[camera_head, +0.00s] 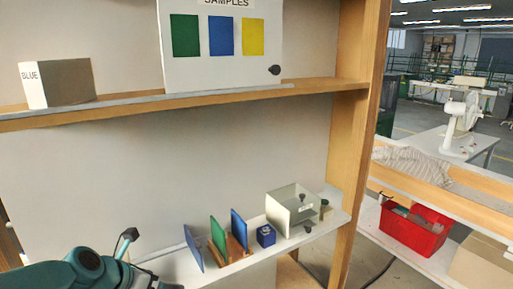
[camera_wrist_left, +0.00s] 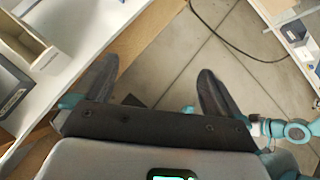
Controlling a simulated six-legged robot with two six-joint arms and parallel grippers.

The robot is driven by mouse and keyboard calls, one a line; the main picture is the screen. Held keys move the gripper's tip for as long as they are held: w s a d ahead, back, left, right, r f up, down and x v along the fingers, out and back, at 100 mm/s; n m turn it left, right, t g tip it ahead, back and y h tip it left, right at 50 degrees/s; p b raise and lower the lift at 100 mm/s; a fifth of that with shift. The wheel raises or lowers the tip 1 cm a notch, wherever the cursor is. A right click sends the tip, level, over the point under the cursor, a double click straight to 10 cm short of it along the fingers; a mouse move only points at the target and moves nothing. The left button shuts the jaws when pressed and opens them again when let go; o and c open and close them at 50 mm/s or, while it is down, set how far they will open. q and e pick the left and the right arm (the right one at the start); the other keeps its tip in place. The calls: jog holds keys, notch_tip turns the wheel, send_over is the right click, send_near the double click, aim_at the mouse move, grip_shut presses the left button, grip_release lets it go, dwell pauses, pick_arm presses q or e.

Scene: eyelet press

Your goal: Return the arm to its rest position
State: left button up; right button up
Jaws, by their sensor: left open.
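My left arm (camera_head: 75,268) comes in at the bottom left of the head view, low in front of the lower shelf. Its fingers are not clear there. In the left wrist view my left gripper (camera_wrist_left: 156,70) is open, its two dark fingers wide apart with nothing between them. Bare floor (camera_wrist_left: 170,65) shows beyond the fingers, and a shelf edge lies to their left. My right gripper is in neither view.
The lower shelf holds blue and green upright panels (camera_head: 217,240), a small blue block (camera_head: 266,236) and a clear-fronted box (camera_head: 293,208). The upper shelf holds a box marked BLUE (camera_head: 62,82) and a samples board (camera_head: 220,60). A red crate (camera_head: 412,232) stands right.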

pick_arm(q)
jog(key=s+d+f+m+g, duration=0.2)
jog(key=s+f+m, duration=0.15)
jog(key=f, duration=0.55)
jog(key=s+d+f+m+g+b, duration=0.1)
jog(key=s+d+f+m+g, duration=0.1)
jog(key=s+f, duration=0.5)
jog(key=s+d+f+m+g, duration=0.2)
jog(key=f, duration=0.9)
jog(key=s+d+f+m, duration=0.2)
jog(key=s+f+m, duration=0.2)
jog(key=s+m, duration=0.3)
jog(key=s+d+f+m, duration=0.2)
jog(key=s+m, duration=0.5)
jog(key=m, duration=0.7)
jog(key=shift+s+d+f+m+g+y+b, duration=0.3)
jog(key=shift+s+d+f+m+g+y, duration=0.1)
jog(key=shift+f, duration=0.5)
